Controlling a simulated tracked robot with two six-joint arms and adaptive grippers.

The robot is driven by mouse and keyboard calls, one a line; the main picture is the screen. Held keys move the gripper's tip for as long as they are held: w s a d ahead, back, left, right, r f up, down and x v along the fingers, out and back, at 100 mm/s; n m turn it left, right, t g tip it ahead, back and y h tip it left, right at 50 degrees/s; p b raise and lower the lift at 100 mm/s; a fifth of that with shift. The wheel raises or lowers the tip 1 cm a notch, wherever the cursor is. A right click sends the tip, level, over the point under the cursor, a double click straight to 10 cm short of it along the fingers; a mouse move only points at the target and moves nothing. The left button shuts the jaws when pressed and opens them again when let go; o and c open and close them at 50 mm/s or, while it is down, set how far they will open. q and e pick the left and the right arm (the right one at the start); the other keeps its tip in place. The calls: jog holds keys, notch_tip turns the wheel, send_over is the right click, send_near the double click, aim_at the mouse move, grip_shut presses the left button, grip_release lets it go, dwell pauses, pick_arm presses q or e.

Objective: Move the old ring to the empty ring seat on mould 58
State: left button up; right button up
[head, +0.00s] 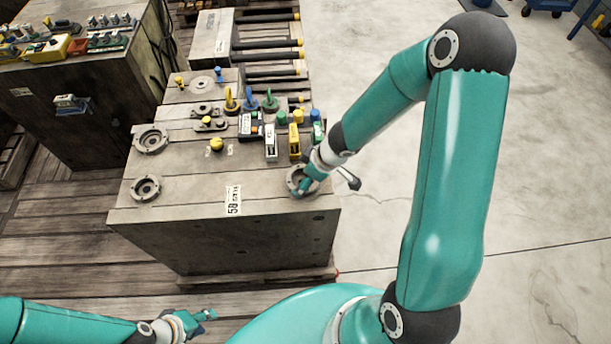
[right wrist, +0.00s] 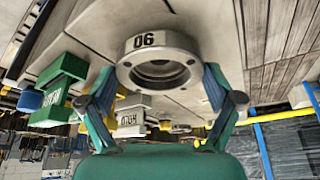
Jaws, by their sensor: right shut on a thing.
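Mould 58 (head: 262,196) is the grey block with a "58" label on its top near the front edge. My right gripper (head: 306,183) is shut on a grey ring (right wrist: 160,62) at the block's front right corner. In the right wrist view the ring lies between the two fingers (right wrist: 160,88), and its side mark appears as "06". I cannot tell whether it touches the block. Two more round grey ring-like pieces are on the left, one at the back (head: 150,139) and one at the front (head: 145,188). My left gripper (head: 204,316) is low in front of the block; its opening is unclear.
Eyebolts, yellow, white and dark boxes (head: 271,142) and several small capped items crowd the block's back and right, close to my right gripper. A yellow knob (head: 216,144) stands mid-top. A pale flat disc (head: 202,82) is farther back. The front middle is mostly clear.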

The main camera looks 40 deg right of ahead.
jog(key=shift+f+b, duration=0.45)
jog(key=shift+b, duration=0.1)
dwell(1.0)
jog(key=o, duration=1.4)
